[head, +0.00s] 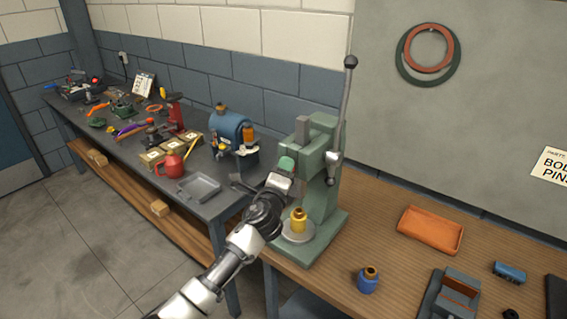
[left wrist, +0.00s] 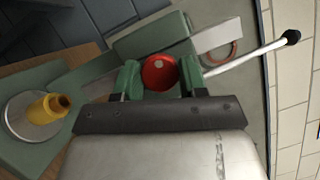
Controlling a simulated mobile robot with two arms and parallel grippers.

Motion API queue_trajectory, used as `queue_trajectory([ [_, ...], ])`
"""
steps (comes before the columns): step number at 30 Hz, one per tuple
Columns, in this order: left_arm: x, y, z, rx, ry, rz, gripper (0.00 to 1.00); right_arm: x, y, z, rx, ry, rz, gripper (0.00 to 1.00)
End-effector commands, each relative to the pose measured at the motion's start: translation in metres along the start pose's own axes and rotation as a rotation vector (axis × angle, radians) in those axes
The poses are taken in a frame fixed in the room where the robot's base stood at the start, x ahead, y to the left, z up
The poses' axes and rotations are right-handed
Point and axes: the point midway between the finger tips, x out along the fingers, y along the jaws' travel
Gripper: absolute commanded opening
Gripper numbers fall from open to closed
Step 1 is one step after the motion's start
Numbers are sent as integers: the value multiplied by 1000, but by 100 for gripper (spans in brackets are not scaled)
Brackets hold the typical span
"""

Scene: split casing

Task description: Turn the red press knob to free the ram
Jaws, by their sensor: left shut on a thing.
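The red press knob (left wrist: 160,72) shows in the left wrist view, between the two green fingers of my left gripper (left wrist: 161,78). My left gripper is shut on it. In the head view my left gripper (head: 287,168) is at the front of the green press (head: 325,190), and it hides the knob there. The grey top of the ram (head: 302,128) stands at the head of the press. A yellow part with a darker top (head: 298,220) stands upright on the round plate below, also seen in the left wrist view (left wrist: 42,110). My right gripper is not in view.
The press lever (head: 345,105) rises to a black ball. On the wooden bench are an orange tray (head: 430,231), a blue bottle-like part (head: 367,281) and a grey fixture (head: 448,297). A grey tray (head: 199,188) and several tools lie on the left bench.

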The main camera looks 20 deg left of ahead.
Motion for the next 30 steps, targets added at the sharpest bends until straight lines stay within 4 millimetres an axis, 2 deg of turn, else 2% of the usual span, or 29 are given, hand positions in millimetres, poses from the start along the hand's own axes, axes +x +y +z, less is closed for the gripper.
queue_trajectory([
  [1, 1, -4, 1, -38, 0, 16, 18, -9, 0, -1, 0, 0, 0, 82],
  [3, 1, -4, 1, -89, -1, 37, 18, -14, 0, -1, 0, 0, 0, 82],
  [12, 0, -3, 1, -251, -1, 104, 18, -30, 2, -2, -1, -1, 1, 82],
  [30, 0, -1, 1, -325, -1, 133, 18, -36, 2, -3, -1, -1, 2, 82],
])
